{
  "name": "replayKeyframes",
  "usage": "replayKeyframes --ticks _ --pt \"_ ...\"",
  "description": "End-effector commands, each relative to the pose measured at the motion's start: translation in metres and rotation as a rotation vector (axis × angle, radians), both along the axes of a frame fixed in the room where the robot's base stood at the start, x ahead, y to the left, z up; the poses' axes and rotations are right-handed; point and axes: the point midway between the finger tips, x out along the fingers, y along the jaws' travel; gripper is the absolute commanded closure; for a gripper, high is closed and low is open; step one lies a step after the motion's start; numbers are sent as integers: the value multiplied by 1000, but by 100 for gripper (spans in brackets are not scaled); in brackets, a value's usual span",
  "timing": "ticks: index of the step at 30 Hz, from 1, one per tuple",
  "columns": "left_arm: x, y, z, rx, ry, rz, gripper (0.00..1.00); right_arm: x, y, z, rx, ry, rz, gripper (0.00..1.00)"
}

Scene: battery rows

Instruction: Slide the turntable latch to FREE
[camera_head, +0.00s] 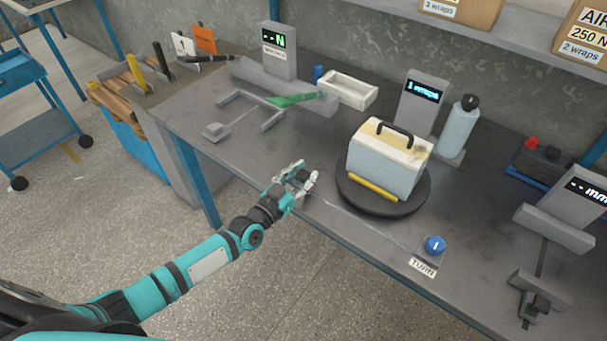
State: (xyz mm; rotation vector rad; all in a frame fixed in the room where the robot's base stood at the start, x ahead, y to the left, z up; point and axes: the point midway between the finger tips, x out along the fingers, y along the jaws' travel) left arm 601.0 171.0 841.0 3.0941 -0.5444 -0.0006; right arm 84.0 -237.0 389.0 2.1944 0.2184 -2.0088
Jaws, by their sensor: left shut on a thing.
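My left gripper (300,182) is at the front edge of the bench, just left of the turntable. It is shut on a small part there, which sits where a turntable latch could be. The fingers hide most of that part, and I cannot read its position or any FREE marking. The round dark turntable (352,200) carries a pale blue and cream battery (382,168) with a black handle and a yellow strip along its lower front. My right gripper is not in view.
A blue knob (435,245) with a TURN label (422,267) is at the front edge, right of the turntable. A display (422,97) and a grey-blue bottle (459,125) stand behind the battery. A white tray (348,90) and a green tool (297,99) lie further left.

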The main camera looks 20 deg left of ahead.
Motion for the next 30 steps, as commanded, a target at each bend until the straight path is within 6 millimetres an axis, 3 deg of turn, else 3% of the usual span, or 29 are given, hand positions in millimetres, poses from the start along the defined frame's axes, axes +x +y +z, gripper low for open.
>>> replayKeyframes --ticks 9,18,28,29,30 --pt "0 1 0 1 0 0 100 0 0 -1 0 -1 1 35" --pt "15 41 -3 4 -3 0 100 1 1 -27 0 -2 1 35" --pt "16 45 0 -1 1 0 100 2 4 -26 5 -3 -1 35" --pt "16 45 0 -1 1 0 69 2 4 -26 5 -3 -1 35" --pt "16 45 0 -1 1 0 63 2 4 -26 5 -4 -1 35"
